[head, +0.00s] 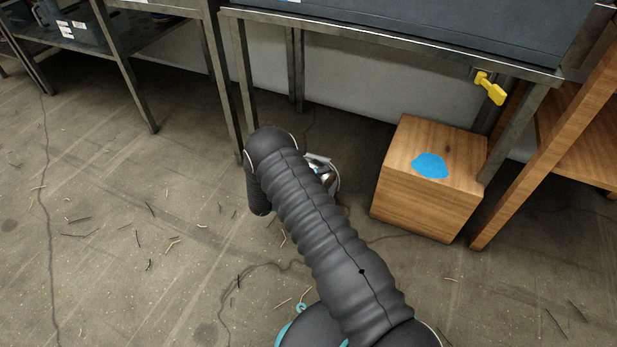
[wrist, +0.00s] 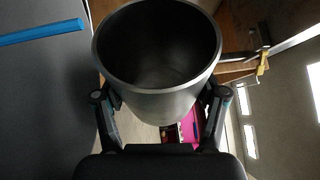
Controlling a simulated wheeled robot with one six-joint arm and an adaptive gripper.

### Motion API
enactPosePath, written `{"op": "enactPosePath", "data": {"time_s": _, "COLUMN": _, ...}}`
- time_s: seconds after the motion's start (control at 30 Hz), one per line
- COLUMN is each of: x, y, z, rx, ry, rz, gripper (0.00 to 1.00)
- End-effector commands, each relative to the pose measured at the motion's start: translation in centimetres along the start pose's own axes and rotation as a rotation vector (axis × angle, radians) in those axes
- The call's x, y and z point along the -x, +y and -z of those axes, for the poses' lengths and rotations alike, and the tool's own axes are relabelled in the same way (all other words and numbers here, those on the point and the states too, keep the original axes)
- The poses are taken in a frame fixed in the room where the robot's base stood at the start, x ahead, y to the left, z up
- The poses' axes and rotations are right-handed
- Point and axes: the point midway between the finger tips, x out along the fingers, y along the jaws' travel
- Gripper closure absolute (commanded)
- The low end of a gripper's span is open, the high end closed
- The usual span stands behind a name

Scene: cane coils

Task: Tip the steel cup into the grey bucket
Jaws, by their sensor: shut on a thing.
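The steel cup (wrist: 158,105) is grey and round, with its wide mouth facing the wrist camera. My gripper (wrist: 160,95) is shut on it, with one finger on each side of its wall. The cup's inside is dark, and I cannot tell whether anything is in it. In the head view my arm hides most of the gripper; only a small light and metallic part shows past the arm, above the floor and left of the wooden box. I cannot make out the grey bucket in either view.
A wooden box (head: 424,205) with a blue patch (head: 430,165) on top stands right of my arm. A metal-legged table (head: 390,48) and a wooden frame (head: 560,140) bound the back and right. A yellow piece (head: 490,88) hangs at the table edge. Scraps litter the open floor at left.

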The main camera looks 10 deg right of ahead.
Motion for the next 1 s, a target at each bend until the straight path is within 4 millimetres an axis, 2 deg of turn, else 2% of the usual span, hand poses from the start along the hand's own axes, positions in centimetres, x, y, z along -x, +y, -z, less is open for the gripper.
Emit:
{"op": "enactPosePath", "data": {"time_s": 0.83, "x": 0.05, "y": -0.52, "z": -0.34, "rx": 0.082, "ry": -0.010, "rz": 0.034, "gripper": 0.75}}
{"op": "enactPosePath", "data": {"time_s": 1.0, "x": -0.13, "y": 0.25, "z": 0.31, "rx": -0.083, "ry": 0.012, "rz": -0.035, "gripper": 0.75}}
